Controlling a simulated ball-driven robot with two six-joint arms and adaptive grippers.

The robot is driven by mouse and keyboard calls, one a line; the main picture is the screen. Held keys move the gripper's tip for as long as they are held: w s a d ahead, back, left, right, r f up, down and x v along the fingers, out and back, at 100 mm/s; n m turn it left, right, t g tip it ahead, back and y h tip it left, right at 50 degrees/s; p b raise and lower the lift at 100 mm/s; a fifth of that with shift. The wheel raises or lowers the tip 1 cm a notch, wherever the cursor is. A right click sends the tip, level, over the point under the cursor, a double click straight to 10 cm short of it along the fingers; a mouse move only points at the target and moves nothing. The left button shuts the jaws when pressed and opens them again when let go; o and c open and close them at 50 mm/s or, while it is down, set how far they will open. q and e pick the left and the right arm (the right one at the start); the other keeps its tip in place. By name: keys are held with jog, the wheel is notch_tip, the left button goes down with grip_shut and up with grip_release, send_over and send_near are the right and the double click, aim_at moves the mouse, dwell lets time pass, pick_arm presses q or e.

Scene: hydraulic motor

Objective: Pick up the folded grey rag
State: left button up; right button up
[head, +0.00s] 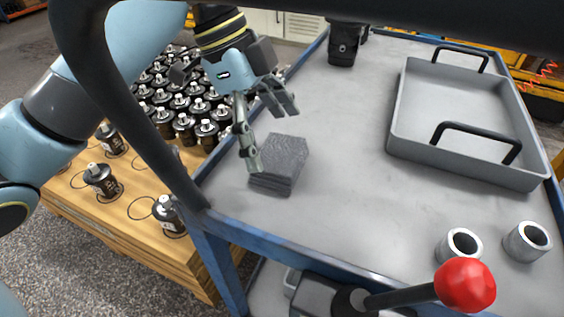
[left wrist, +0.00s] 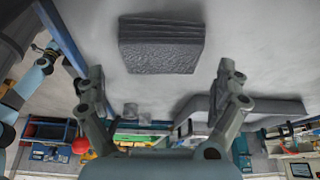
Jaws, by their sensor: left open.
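The folded grey rag (head: 281,163) lies on the grey top of the blue-framed cart, near its left edge. It is a thick, layered, dark grey block. My left gripper (head: 270,135) is open just above and beside the rag, with one finger in front of its left side and the other behind it. In the left wrist view the rag (left wrist: 161,43) shows ahead of the two spread fingers (left wrist: 162,88), centred between them and apart from both. My right gripper is not in view.
A grey tray (head: 455,166) with black handles stands at the right of the cart. Two metal rings (head: 460,246) and a red-knobbed lever (head: 464,285) are at the front right. A black cylinder (head: 344,45) stands at the back. Several motors (head: 184,125) fill the wooden pallet at left.

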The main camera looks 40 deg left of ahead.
aim_at(279, 153)
pick_arm(q)
jog(key=b+x, duration=0.1)
jog(key=x, duration=0.3)
jog(key=shift+f, duration=0.25)
jog(key=c, duration=0.8)
notch_tip(279, 153, up, 10)
jog(key=p, duration=0.3)
jog(key=shift+f, duration=0.2)
jog(key=shift+r+p, duration=0.3)
jog(key=shift+p, duration=0.2)
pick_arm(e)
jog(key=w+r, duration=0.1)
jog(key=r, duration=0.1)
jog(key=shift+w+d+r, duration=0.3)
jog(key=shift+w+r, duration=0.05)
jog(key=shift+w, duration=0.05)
pick_arm(q)
jog(key=o, duration=0.6)
jog(key=c, duration=0.4)
jog(key=shift+c, duration=0.3)
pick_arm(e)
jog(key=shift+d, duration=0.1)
